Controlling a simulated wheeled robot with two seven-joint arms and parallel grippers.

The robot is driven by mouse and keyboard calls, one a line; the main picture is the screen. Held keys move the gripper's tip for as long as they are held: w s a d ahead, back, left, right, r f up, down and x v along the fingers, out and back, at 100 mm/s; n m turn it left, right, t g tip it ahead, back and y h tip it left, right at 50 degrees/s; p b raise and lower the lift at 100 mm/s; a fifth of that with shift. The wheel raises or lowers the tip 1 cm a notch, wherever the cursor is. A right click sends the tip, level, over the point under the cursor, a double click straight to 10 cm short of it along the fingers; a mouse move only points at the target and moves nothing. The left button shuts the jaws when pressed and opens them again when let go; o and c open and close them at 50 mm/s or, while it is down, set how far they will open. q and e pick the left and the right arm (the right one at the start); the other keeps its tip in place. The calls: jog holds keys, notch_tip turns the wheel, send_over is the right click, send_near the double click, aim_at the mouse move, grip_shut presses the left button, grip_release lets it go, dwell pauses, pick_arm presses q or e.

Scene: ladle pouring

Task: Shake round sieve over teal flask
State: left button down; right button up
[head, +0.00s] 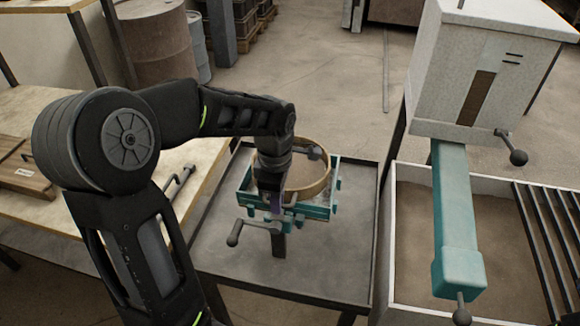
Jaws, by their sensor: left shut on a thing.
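The round sieve (322,180) has a tan wooden rim and sits over the teal flask (318,211), a square open frame on a dark grey metal table (330,262). My left arm reaches in from the left, and my left gripper (273,203) points down at the sieve's near left rim. It is shut on the sieve there; the fingertips are partly hidden by the wrist. Some brown material shows inside the sieve. I cannot tell whether the sieve touches the flask. My right gripper is not in view.
A bin of brown sand (416,235) with a black grate (545,235) stands at right. A teal beam (453,205) under a white box (487,70) hangs over it. A grey-handled tool (258,230) is by the flask's near side. A wooden bench (40,115) is at left.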

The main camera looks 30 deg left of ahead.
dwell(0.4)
pick_arm(q)
jog(key=shift+w+d, duration=0.25)
jog(key=shift+d, duration=0.45)
jog(key=shift+w+d, duration=0.2)
jog(key=shift+d, duration=0.5)
jog(key=shift+a, duration=0.1)
jog(key=shift+s+a, duration=0.3)
jog(key=shift+a, duration=0.55)
jog(key=shift+s+a, duration=0.3)
jog(key=shift+a, duration=0.6)
jog(key=shift+s+a, duration=0.3)
jog(key=shift+a, duration=0.55)
jog(key=shift+d, duration=0.1)
jog(key=shift+w+d, duration=0.3)
jog(key=shift+d, duration=0.55)
jog(key=shift+w+d, duration=0.3)
jog(key=shift+d, duration=0.55)
jog(key=shift+w+d, duration=0.3)
jog(key=shift+d, duration=0.55)
